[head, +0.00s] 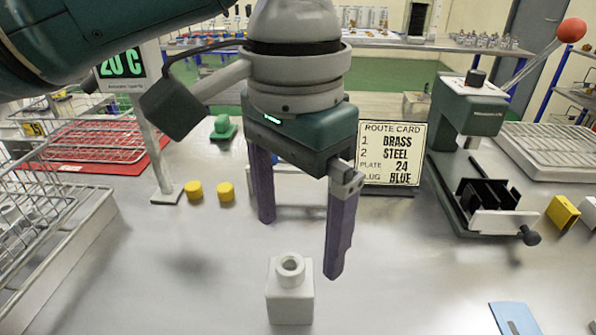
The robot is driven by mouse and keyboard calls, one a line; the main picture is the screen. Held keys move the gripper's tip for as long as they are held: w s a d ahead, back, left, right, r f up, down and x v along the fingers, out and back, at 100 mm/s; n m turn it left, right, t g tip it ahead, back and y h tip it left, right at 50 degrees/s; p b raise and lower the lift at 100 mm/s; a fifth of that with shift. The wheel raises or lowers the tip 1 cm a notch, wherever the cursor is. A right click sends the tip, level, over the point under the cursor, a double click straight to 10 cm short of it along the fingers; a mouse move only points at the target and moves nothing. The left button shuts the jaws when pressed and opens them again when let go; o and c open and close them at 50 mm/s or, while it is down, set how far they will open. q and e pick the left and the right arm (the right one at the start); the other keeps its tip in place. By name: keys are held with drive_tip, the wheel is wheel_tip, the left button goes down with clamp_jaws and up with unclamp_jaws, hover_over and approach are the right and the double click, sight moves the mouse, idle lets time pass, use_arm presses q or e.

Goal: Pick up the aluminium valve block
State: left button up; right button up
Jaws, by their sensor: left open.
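The aluminium valve block (290,300) is a pale grey cube with a round ported boss on top. It stands upright on the metal bench near the front middle of the head view. My left gripper (302,248) hangs above the bench, with its two purple fingers spread wide apart and nothing between them. The fingers appear above and behind the block in the picture and do not visibly touch it. My right gripper does not show.
A wire basket (60,230) stands at left. Two yellow caps (209,191) and a green part (222,128) lie behind. A route card (391,153) and a lever press (470,110) stand at right. A blue piece (515,318) lies front right. Bench around the block is clear.

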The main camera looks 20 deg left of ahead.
sight(291, 285)
use_arm(q)
drive_tip(key=f, duration=0.4)
drive_tip(key=shift+a, duration=0.3)
wheel_tip(291, 285, down, 6)
drive_tip(key=shift+s+b, duration=0.1)
drive_tip(key=shift+b, duration=0.45)
drive_tip(key=shift+c, duration=0.2)
drive_tip(key=shift+r, duration=0.1)
drive_tip(key=c, duration=1.5)
drive_tip(key=shift+c, duration=0.2)
